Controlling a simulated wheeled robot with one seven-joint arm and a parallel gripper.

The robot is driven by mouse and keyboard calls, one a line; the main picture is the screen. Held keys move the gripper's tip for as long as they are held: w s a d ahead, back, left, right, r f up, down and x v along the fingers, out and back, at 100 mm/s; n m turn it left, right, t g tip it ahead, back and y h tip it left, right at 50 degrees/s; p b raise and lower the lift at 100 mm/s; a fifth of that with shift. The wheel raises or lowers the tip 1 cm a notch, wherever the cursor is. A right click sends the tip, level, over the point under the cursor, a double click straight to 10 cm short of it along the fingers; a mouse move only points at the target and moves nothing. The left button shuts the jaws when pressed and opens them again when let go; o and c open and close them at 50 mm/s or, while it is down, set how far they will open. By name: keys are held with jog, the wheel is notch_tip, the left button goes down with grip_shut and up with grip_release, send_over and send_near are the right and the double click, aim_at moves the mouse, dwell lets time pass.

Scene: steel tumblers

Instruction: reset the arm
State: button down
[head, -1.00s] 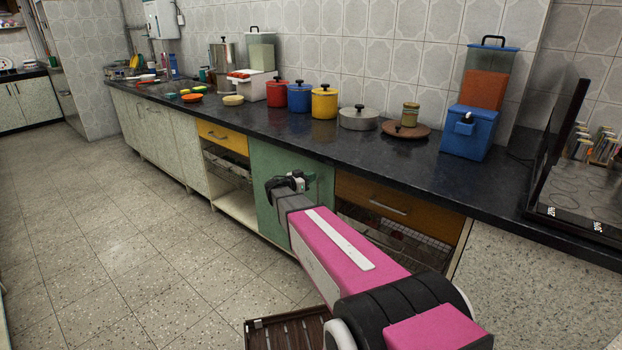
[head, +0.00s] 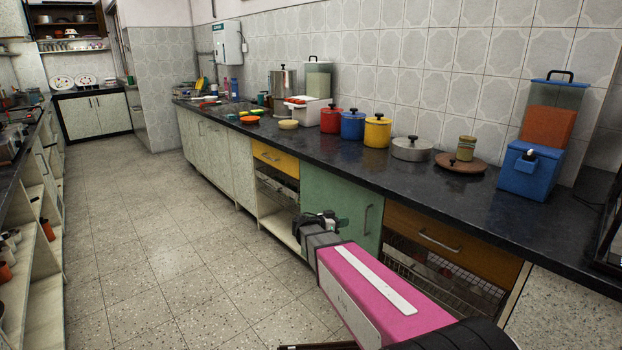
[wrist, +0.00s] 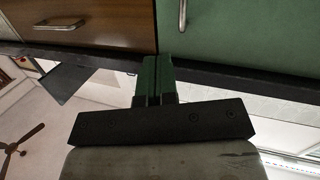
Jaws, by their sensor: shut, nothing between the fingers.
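My pink and grey arm reaches forward from the bottom of the head view. My gripper (head: 341,222) is at its end, in front of the green cabinet door (head: 338,195) and below the counter edge. In the wrist view, my gripper (wrist: 152,82) shows its two green-tipped fingers side by side, shut and empty. The wrist view is upside down, with the green door (wrist: 235,22) and the brown drawer (wrist: 85,22) at its top. No steel tumbler can be made out clearly.
The dark counter (head: 330,160) runs along the wall, with a red pot (head: 331,120), a blue pot (head: 352,125), a yellow pot (head: 377,132) and a blue container (head: 530,171) on it. An open shelf unit (head: 35,240) stands at left. The floor (head: 170,240) between is clear.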

jog(key=s+d+f+n+g+y, duration=0.3)
jog(key=s+d+f+y, duration=0.15)
jog(key=s, duration=0.25)
jog(key=s+a+f+n+g+y, duration=0.1)
jog(key=s+a+f+n+y, duration=0.1)
jog(key=s+n+y, duration=0.2)
jog(key=s+a+f+n+g+y, duration=0.1)
jog(key=s+a+f+n+y, duration=0.2)
jog(key=s+n+y, duration=0.2)
jog(key=shift+s+a+n+y, duration=0.25)
jog(key=shift+s+y, duration=0.8)
jog(key=shift+s, duration=1.3)
jog(key=shift+f, duration=0.1)
